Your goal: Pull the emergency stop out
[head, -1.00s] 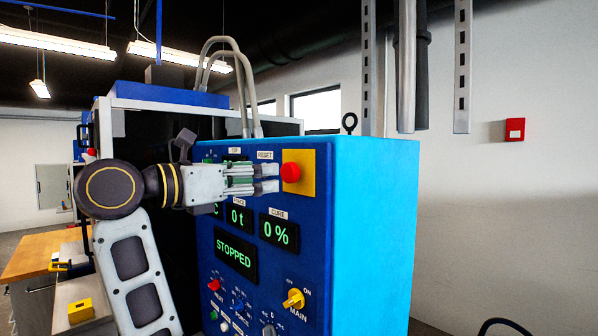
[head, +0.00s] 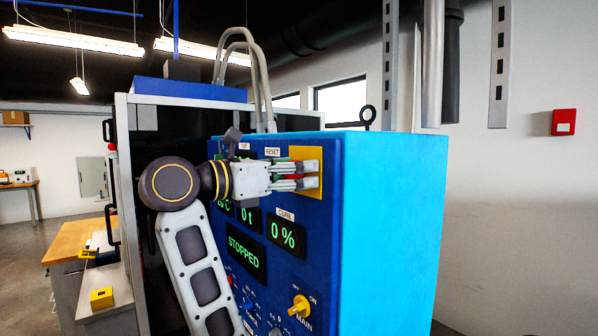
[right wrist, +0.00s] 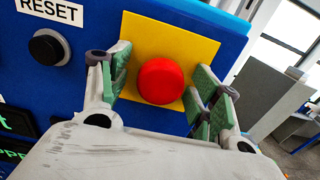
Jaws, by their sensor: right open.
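The emergency stop is a round red button (right wrist: 160,81) on a square yellow plate (right wrist: 191,47), high on the blue control panel. In the head view the yellow plate (head: 311,158) shows, and the button is mostly hidden behind my fingers. My right gripper (head: 301,177) reaches the button from the left in that view. In the right wrist view my right gripper (right wrist: 163,88) is open, with one green-padded finger on each side of the button. Gaps show between the button and both pads. My left gripper is not in view.
The panel has a black RESET button (right wrist: 49,47), a display reading STOPPED (head: 246,257) and a yellow MAIN switch (head: 299,306) below. The cabinet's light-blue side (head: 390,230) faces right. A wooden bench (head: 75,240) stands at left. The floor at right looks open.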

